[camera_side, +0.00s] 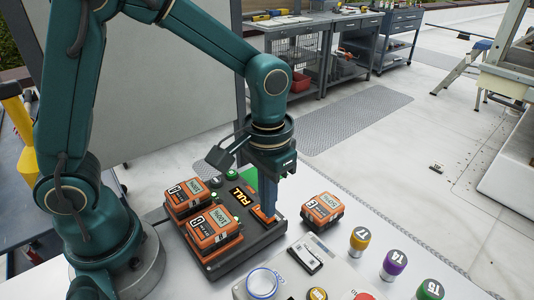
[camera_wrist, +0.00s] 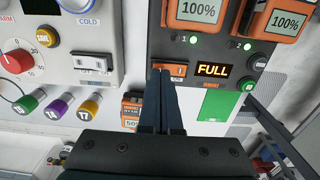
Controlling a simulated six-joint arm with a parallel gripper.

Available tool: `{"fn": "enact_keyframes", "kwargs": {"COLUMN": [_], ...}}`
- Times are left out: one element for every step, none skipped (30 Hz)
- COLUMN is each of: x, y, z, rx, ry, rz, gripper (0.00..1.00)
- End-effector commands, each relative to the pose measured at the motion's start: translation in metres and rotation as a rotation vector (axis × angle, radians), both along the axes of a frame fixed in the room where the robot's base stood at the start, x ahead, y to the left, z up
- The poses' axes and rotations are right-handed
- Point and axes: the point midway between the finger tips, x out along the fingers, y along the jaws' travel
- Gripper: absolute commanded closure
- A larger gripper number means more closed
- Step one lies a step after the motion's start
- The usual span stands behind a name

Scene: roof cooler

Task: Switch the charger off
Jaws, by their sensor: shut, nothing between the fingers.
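The charger (camera_side: 228,258) is a dark grey box on the white table. Two orange batteries (camera_side: 183,197) (camera_side: 212,232) sit in it, both reading 100% in the wrist view, each beside a lit green light (camera_wrist: 193,40). Its display (camera_side: 241,197) reads FULL. An orange rocker switch (camera_wrist: 177,70) lies beside the display. My gripper (camera_side: 268,213) is shut and empty, pointing down with its tips at the switch. The fingers (camera_wrist: 161,72) hide part of the switch. I cannot tell whether they touch it or which way the rocker is tipped.
A loose orange battery (camera_side: 323,211) stands on the table right of the charger. A pale control panel (camera_side: 318,275) is in front, with a black-and-white switch (camera_side: 305,253) and knobs. Yellow, purple and green capped cylinders (camera_side: 359,239) stand to the right. A green patch (camera_wrist: 215,104) lies next to the charger.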

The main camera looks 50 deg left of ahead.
Motion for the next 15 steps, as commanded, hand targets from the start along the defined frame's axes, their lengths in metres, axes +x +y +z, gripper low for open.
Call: {"fn": "enact_keyframes", "kwargs": {"x": [-0.0001, -0.0001, 0.0, 0.0, 0.0, -0.0001, -0.0001, -0.0001, -0.0001, -0.0001, -0.0001, -0.0001, -0.0001, 0.0, 0.0], "y": [0.0, 0.0, 0.0, 0.0, 0.0, 0.0, 0.0, 0.0, 0.0, 0.0, 0.0, 0.0, 0.0, 0.0, 0.0], "z": [-0.0009, -0.0013, -0.0019, -0.0023, -0.0027, -0.0033, -0.0037, -0.0042, -0.0048, -0.0052, -0.0056, -0.0062, -0.0067, -0.0071, -0.0077], "rx": [0.0, 0.0, 0.0, 0.0, 0.0, 0.0, 0.0, 0.0, 0.0, 0.0, 0.0, 0.0, 0.0, 0.0, 0.0], "ry": [0.001, 0.0, 0.0, 0.0, 0.001, 0.001, 0.001, 0.001, 0.001, 0.001, 0.001, 0.001, 0.001, 0.001, 0.001], "rz": [0.0, 0.0, 0.0, 0.0, 0.0, 0.0, 0.0, 0.0, 0.0, 0.0, 0.0, 0.0, 0.0, 0.0, 0.0], "gripper": [1.0, 1.0, 1.0, 1.0, 1.0, 1.0, 1.0, 1.0, 1.0, 1.0, 1.0, 1.0, 1.0, 1.0, 1.0]}}
